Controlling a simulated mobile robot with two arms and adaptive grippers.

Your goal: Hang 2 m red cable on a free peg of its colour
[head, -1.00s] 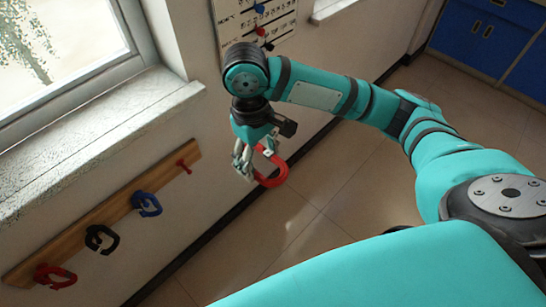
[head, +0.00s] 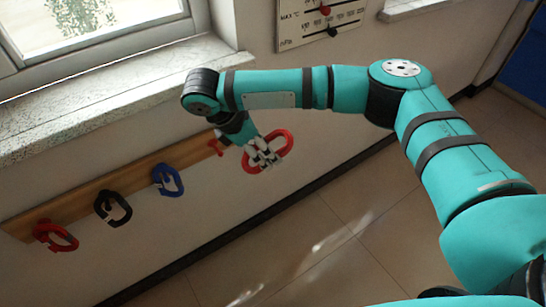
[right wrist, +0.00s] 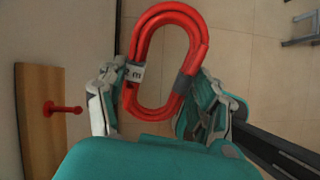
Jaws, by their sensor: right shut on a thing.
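My right gripper (head: 263,156) is shut on a coiled red cable (head: 284,143), an oval loop with a pale label. In the right wrist view the gripper (right wrist: 157,80) has a finger at each side of the red cable (right wrist: 198,40), and the label's text is only partly legible. A bare red peg (head: 215,147) sticks out at the right end of the wooden rail (head: 85,198). In the head view the held cable is just right of this peg, apart from it. The peg also shows at left in the right wrist view (right wrist: 62,108). My left gripper is out of view.
The rail also carries a red cable (head: 62,243) at its left end, a black cable (head: 124,213) and a blue cable (head: 174,185). A window sill (head: 120,95) juts out above it. A wall panel (head: 300,35) is farther right.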

